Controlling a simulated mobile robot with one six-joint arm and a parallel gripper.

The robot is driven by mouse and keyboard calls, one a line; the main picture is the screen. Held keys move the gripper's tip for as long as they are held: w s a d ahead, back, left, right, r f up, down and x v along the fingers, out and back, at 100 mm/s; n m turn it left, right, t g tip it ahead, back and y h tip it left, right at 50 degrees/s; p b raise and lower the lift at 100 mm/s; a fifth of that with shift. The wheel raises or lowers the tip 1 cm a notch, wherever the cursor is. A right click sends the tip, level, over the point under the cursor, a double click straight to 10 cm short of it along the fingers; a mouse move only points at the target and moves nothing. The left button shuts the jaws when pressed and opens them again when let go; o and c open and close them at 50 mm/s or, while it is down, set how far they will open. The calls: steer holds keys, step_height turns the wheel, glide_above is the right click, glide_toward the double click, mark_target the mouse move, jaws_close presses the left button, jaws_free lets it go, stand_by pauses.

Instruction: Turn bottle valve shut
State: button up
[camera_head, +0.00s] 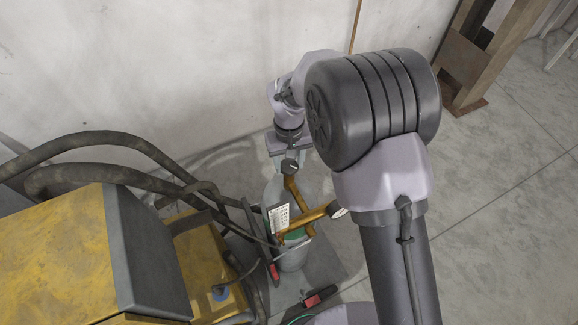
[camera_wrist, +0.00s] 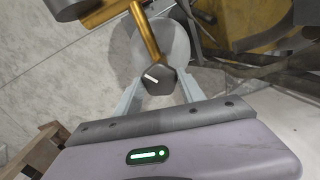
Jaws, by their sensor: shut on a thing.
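The bottle valve (camera_wrist: 160,78) is a dark faceted knob with a white mark, on top of a pale grey gas bottle (camera_wrist: 172,38). In the wrist view my gripper (camera_wrist: 158,92) has one finger on each side of the knob and is shut on it. In the head view the knob (camera_head: 290,166) shows at my gripper's end, above the bottle (camera_head: 292,258), which stands upright with a green band. My arm hides part of the bottle's surroundings on the right. A brass-coloured regulator pipe (camera_wrist: 143,32) runs from near the knob.
A yellow and grey machine (camera_head: 150,250) stands at the left, with thick dark hoses (camera_head: 110,142) looping towards the bottle. A pale wall (camera_head: 150,70) is close behind. A brown post (camera_head: 490,50) stands at the back right. The concrete floor (camera_head: 500,190) at the right is clear.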

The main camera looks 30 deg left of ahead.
mark_target(289, 165)
steer(key=m+b, duration=0.2)
steer(key=m, duration=0.2)
steer(key=shift+f+b, duration=0.1)
steer(key=shift+b, duration=0.2)
steer(key=shift+m+b, duration=0.7)
steer(key=shift+m, duration=0.8)
steer(key=o, duration=1.4)
steer(key=shift+c, duration=0.2)
steer(key=shift+r, duration=0.2)
step_height(289, 165, up, 17)
steer(key=p, duration=0.2)
steer(key=shift+r, duration=0.15)
